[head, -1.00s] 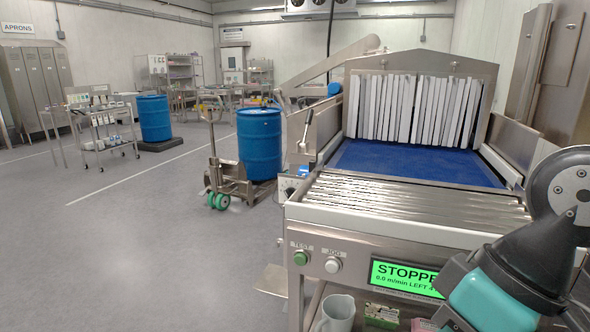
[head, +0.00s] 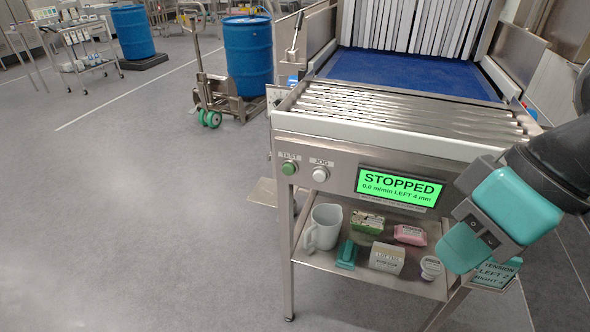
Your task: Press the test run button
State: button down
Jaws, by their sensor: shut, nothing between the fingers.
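The green TEST button (head: 289,168) is on the left of the conveyor's front panel, under a TEST label. A white JOG button (head: 320,174) is just to its right. A green display (head: 400,187) further right reads STOPPED, 0.0 m/min, LEFT 4 mm. My gripper (head: 462,248) is at the right, in front of the panel's right end and the shelf. It is shut and empty, well apart from the TEST button. Its teal and grey body hides part of the panel's right side.
The shelf (head: 300,258) below the panel holds a white jug (head: 323,228), a teal item (head: 346,254), small boxes and a round tub (head: 431,267). A TENSION card (head: 494,274) is at the right. A pallet truck with a blue drum (head: 248,56) stands behind left. The floor at left is clear.

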aim_at(289, 168)
jog(key=i, duration=0.15)
jog(key=u, duration=0.7)
